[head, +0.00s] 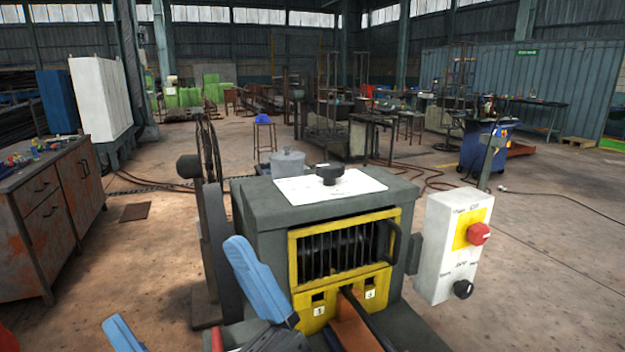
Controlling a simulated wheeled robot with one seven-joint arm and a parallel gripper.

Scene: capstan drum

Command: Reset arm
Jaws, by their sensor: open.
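A grey capstan machine (265,215) stands in front of me at the centre. Its front has a yellow frame (293,262) with dark vertical bars, and a dark drum shows behind them. Two yellow plates below carry the numbers 1 and 2. A black handle (391,243) stands at the frame's right side. A white sheet and a black knob (330,174) are on top.
A white control box (448,245) with a red button (479,234) and a black knob (463,289) stands right of the machine. A grey pot (287,163) shows behind it. A rusty cabinet (50,225) is at left. Cables cross the floor; open floor lies at right.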

